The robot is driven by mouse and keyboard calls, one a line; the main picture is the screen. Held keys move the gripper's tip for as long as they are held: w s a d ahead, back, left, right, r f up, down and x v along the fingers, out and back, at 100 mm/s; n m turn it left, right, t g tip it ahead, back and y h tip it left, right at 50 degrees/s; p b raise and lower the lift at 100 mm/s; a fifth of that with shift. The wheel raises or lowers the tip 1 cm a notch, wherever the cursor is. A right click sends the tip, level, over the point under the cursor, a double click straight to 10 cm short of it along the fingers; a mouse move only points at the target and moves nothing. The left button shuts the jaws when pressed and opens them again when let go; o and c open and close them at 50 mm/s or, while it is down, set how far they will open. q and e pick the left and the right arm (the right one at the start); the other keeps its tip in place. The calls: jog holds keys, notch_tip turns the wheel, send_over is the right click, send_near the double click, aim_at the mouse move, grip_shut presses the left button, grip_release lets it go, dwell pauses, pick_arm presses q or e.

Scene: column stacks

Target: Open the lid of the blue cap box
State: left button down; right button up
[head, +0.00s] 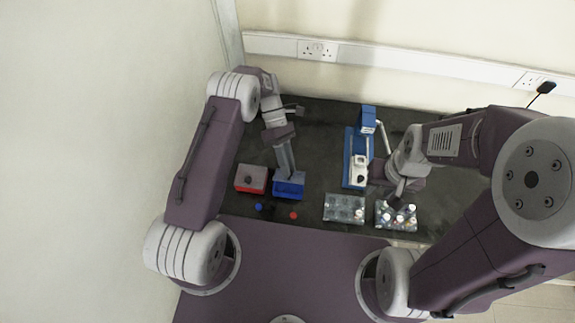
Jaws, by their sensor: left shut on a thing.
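The blue cap box (289,193) stands on the dark table, left of its middle. My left gripper (288,176) comes down from above onto the top of this box. It is shut on the lid of the blue box, and the jaws and wrist cover most of the lid. I cannot tell whether the lid is raised off the box. My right gripper (395,193) points down near a rack with bottles. Its fingers are too small and hidden to tell open from shut.
A red box (251,178) with a grey lid stands just left of the blue box. Small blue (259,207) and red (294,215) caps lie in front. A clear rack (344,208), a bottle rack (397,216) and a blue-and-white device (355,158) stand to the right.

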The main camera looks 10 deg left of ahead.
pick_arm(q)
jog(key=c, duration=1.3)
grip_release()
jog(key=shift+w+a+r, duration=0.1)
jog(key=shift+w, duration=0.15)
jog(key=shift+b+v, duration=1.1)
jog(key=shift+v, duration=3.15)
